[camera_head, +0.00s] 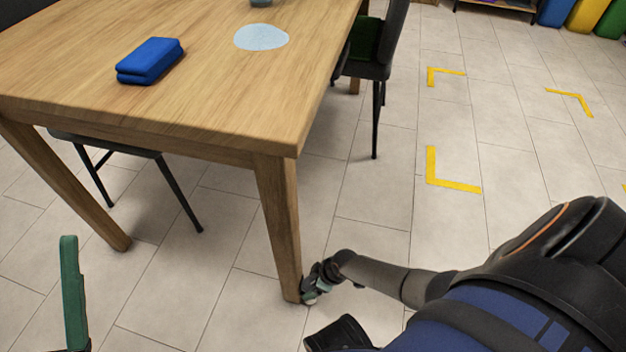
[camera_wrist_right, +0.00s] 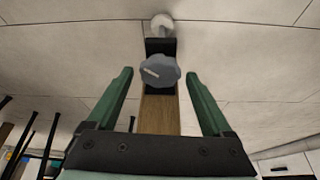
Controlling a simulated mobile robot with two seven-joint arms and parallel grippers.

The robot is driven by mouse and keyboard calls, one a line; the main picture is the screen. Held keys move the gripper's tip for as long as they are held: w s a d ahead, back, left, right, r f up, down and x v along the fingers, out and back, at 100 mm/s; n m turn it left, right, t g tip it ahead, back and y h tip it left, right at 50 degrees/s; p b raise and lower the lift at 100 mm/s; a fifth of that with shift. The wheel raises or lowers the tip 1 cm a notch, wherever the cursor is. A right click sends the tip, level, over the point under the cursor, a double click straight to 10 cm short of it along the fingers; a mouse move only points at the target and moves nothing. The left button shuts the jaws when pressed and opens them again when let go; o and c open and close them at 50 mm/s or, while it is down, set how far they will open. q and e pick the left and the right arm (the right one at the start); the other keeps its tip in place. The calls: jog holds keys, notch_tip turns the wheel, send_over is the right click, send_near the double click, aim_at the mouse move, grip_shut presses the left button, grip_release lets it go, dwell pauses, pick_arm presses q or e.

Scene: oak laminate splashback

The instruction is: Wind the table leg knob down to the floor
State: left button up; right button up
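The table leg (camera_head: 279,225) stands at the near right corner of the wooden table. In the right wrist view the picture is upside down, with the floor at the top and the leg (camera_wrist_right: 160,115) below. A grey-blue lobed knob (camera_wrist_right: 160,72) with a pale mark sits on a black bracket (camera_wrist_right: 160,46) at the leg's end. A whitish round foot (camera_wrist_right: 162,24) shows beyond it; I cannot tell whether it touches the floor. My right gripper (camera_wrist_right: 160,88) is open, one green finger either side of the knob, with visible gaps. In the head view my right gripper (camera_head: 316,287) is low beside the leg. Only one green finger of my left gripper (camera_head: 73,295) shows.
The wooden tabletop (camera_head: 205,85) holds a folded blue cloth (camera_head: 150,61) and a pale round mat (camera_head: 261,37). Dark chairs (camera_head: 375,60) stand around the table. Yellow corner marks (camera_head: 452,184) lie on the tiled floor to the right, which is otherwise clear there.

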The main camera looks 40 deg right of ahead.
jog(key=c, duration=1.2)
jog(key=shift+a+r+m+h+p, duration=0.2)
jog(key=shift+m+h+p, duration=0.2)
jog(key=shift+m+p, duration=0.7)
jog(key=shift+f+m+t+h+p, duration=0.2)
jog(key=shift+m+t+h+p, duration=0.35)
jog(key=shift+m, duration=0.65)
jog(key=o, duration=1.4)
jog(key=shift+s, duration=0.1)
